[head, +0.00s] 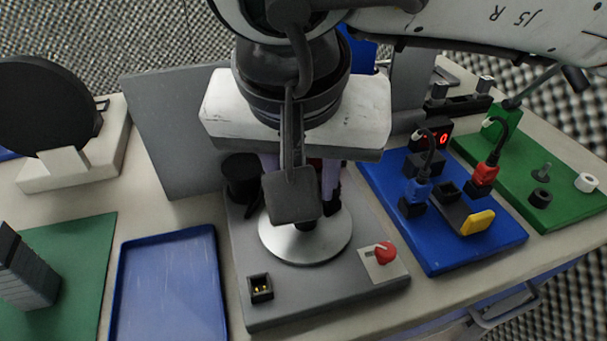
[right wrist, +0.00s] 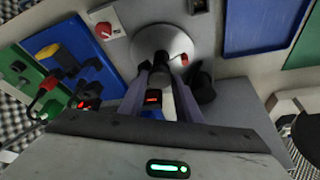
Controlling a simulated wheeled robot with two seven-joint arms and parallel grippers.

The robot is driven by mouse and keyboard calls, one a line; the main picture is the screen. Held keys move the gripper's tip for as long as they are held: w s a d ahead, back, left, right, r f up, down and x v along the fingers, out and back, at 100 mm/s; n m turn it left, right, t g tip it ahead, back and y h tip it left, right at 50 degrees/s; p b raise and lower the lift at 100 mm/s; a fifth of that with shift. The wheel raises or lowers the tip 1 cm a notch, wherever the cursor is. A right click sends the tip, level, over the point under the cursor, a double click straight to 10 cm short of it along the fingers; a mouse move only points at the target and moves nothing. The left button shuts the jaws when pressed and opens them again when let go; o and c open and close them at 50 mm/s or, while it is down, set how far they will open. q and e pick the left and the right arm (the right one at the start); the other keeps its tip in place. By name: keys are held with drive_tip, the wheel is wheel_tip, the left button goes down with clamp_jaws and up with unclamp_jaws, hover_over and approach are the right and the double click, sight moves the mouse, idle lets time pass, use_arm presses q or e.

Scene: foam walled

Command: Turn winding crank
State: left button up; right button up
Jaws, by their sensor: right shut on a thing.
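The winding crank's silver disc (head: 325,240) sits on a grey base plate in the middle of the bench. It also shows in the right wrist view (right wrist: 155,38). My right gripper (head: 303,203) reaches down over the disc, its pale body and a dark paddle-shaped part covering much of it. In the right wrist view the two purple-grey fingers of this gripper (right wrist: 163,70) close in at the disc's near side. It is shut on the crank handle, which is mostly hidden between the fingertips. My left gripper is in neither view.
The base plate carries a red knob (head: 385,252), a small socket (head: 260,289) and a black cylinder (head: 241,178) close to the fingers. A blue tray (head: 170,285) lies left. Blue (head: 440,255) and green (head: 560,180) boards with plugs are right. A grey panel (head: 165,140) stands behind.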

drive_tip(key=shift+d+n+y+b, duration=0.2)
drive_tip(key=shift+n+y+b, duration=0.45)
drive_tip(key=shift+n, duration=1.25)
drive_tip(key=shift+d+n+y, duration=0.1)
drive_tip(key=shift+n+y, duration=0.45)
drive_tip(key=shift+n, duration=0.85)
drive_tip(key=shift+n+g+b, duration=0.3)
drive_tip(key=shift+n+g, duration=0.1)
drive_tip(key=shift+n, duration=0.3)
drive_tip(key=o, duration=1.1)
drive_tip(key=shift+c, duration=0.2)
drive_tip(key=shift+r, duration=0.1)
drive_tip(key=p+v, duration=0.1)
drive_tip(key=v, duration=0.9)
drive_tip(key=shift+d, duration=0.25)
